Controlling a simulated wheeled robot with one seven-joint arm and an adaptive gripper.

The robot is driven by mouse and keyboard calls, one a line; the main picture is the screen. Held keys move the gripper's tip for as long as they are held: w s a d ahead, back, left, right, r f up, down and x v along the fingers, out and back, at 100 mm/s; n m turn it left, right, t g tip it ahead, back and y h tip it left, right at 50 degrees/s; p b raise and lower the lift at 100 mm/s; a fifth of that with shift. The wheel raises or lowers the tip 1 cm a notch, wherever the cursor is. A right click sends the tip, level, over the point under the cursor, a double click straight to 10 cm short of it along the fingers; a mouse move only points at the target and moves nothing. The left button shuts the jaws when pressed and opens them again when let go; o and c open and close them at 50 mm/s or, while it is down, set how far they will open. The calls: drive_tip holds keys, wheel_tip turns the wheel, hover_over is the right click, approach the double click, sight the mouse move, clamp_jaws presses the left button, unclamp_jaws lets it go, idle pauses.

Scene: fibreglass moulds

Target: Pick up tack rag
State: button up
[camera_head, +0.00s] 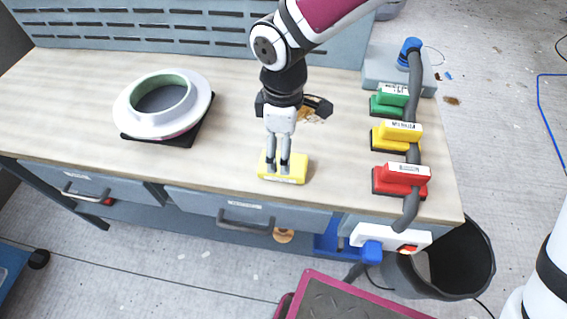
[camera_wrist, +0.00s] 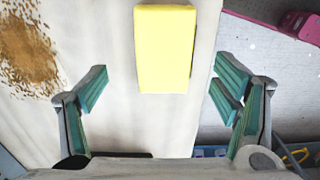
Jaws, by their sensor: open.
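The tack rag is most likely the yellow block-shaped piece (camera_head: 290,168) near the front edge of the workbench. It also shows in the wrist view (camera_wrist: 165,48), at the top centre, as a plain yellow rectangle. My gripper (camera_head: 278,168) points down at it in the head view, its fingertips overlapping the yellow piece there. In the wrist view my gripper (camera_wrist: 160,92) is open, with one finger on each side of the yellow piece and gaps between. Whether the fingertips are at its height I cannot tell.
A white ring mould (camera_head: 125,108) on a black base stands at the left of the workbench (camera_head: 80,85). Green (camera_head: 390,101), yellow (camera_head: 396,136) and red (camera_head: 400,179) sanding blocks line the right side beside a grey hose (camera_head: 414,120). A brown patch (camera_wrist: 27,55) lies left in the wrist view.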

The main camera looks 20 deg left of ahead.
sight(298, 162)
drive_tip(key=shift+s+f, duration=0.15)
drive_tip(key=shift+f, duration=1.25)
drive_tip(key=shift+s+f, duration=0.1)
drive_tip(key=shift+f, duration=1.3)
drive_tip(key=c, duration=1.1)
